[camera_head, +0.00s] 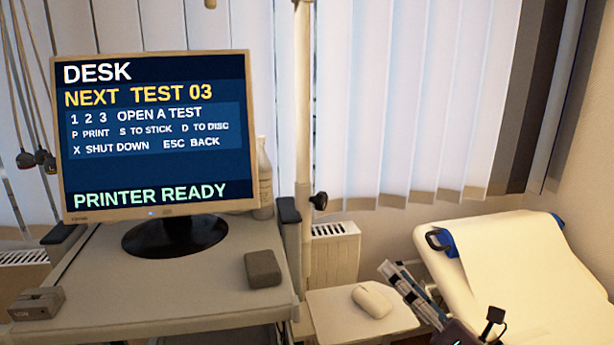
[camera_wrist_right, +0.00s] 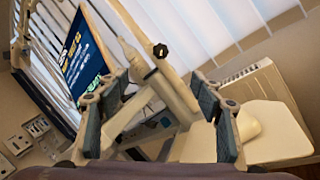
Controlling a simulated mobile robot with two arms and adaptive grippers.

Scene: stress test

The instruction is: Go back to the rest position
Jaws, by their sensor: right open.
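My right gripper (camera_head: 408,284) shows at the bottom right of the head view, in front of the examination couch (camera_head: 450,255) and just right of the small shelf with the mouse. In the right wrist view its two fingers (camera_wrist_right: 160,118) stand wide apart with nothing held between them. Part of the desk and its stand show beyond the fingers. My left gripper is in neither view.
A monitor (camera_head: 155,140) stands on the desk (camera_head: 190,290) at left, with a dark grey block (camera_head: 262,269) and a small grey box (camera_head: 36,304). A pole (camera_head: 304,130) rises beside the desk. A white mouse (camera_head: 372,301) lies on the small shelf (camera_head: 335,318). A radiator (camera_head: 335,252) stands behind.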

